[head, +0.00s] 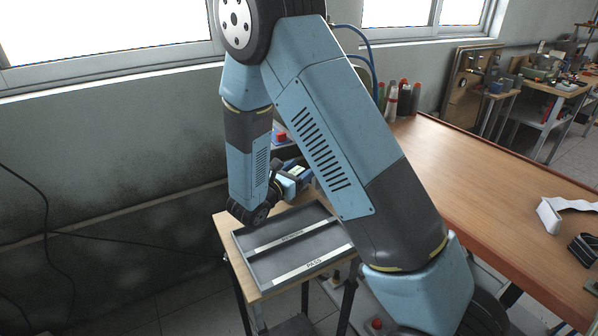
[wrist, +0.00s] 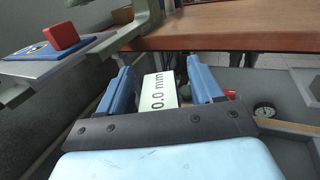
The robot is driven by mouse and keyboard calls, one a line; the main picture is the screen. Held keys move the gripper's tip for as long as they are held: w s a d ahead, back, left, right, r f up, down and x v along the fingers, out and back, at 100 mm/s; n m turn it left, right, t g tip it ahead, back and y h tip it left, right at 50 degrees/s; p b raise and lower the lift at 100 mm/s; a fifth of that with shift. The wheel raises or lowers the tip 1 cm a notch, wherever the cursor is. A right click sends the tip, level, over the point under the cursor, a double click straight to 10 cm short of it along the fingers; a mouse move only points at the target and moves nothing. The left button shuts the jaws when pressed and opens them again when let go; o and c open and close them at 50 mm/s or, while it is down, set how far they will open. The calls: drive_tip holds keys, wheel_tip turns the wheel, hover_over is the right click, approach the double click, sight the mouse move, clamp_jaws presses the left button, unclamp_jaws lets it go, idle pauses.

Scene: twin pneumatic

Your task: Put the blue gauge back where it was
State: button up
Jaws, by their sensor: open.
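My gripper (wrist: 165,82) is open, its two blue fingers spread apart. A white panel reading "0.0 mm" (wrist: 158,92) shows between the fingers. I cannot tell whether it is the face of the blue gauge, or whether a finger touches it. In the head view my gripper (head: 298,172) is small, beyond the far edge of a grey tray and near the wooden table. No blue gauge can be made out for certain in the head view; my arm hides part of that area.
The grey tray (head: 262,268) with labelled strips, one reading "PASS", lies on a small stand. The long wooden table (head: 480,190) is mostly bare. A red block on a blue panel (wrist: 62,38) stands left of the fingers. Several bottles (head: 392,100) stand at the back.

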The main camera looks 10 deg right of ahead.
drive_tip(key=v, duration=1.2)
drive_tip(key=s+d+r+m+g+y, duration=0.1)
drive_tip(key=s+d+r+m+g, duration=0.3)
drive_tip(key=d+r+m+g, duration=0.45)
drive_tip(key=s+d+r+m+g+y, duration=0.1)
drive_tip(key=s+d+r+m+g, duration=0.35)
drive_tip(key=d, duration=0.65)
drive_tip(key=s+d+r+m+t+y, duration=0.2)
drive_tip(key=s+r+m+t+y, duration=0.3)
drive_tip(key=s+r+m+y, duration=0.5)
drive_tip(key=s+m, duration=0.2)
drive_tip(key=m, duration=0.2)
drive_tip(key=shift+s+r+t+y, duration=0.2)
drive_tip(key=shift+s+t+y, duration=0.15)
drive_tip(key=shift+t+y, duration=0.05)
